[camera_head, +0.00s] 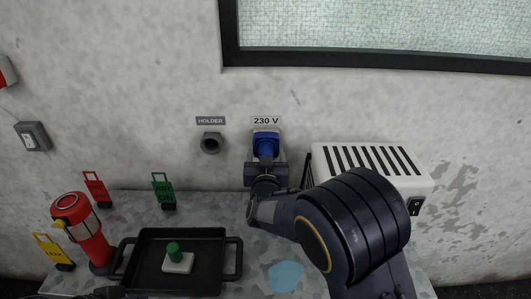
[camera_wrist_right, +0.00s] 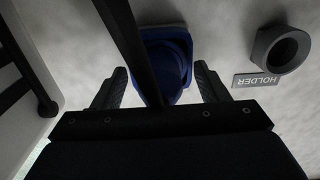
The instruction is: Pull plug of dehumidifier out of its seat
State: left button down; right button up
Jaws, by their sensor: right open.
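The blue plug (camera_head: 266,147) sits in the blue wall socket (camera_head: 266,134) under the 230 V label. My right gripper (camera_head: 265,166) is just below and in front of it, pointing at the wall. In the right wrist view, the fingers of the right gripper (camera_wrist_right: 160,88) are open on either side of the blue plug and socket (camera_wrist_right: 168,58). A dark bar or cable crosses in front of the plug there, and I cannot tell whether the fingers touch the plug. The white dehumidifier (camera_head: 328,157) stands at the right, partly behind my arm.
The empty round holder (camera_head: 211,143) is on the wall left of the socket. A black tray (camera_head: 130,262) holds a green-topped piece (camera_head: 175,253). A red cylinder (camera_head: 88,238) and red, green and yellow tags stand at the left of the table. A window is above.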

dwell(0.4)
grip_shut()
jog(key=s+b, duration=0.1)
jog(key=s, duration=0.5)
dwell(1.3)
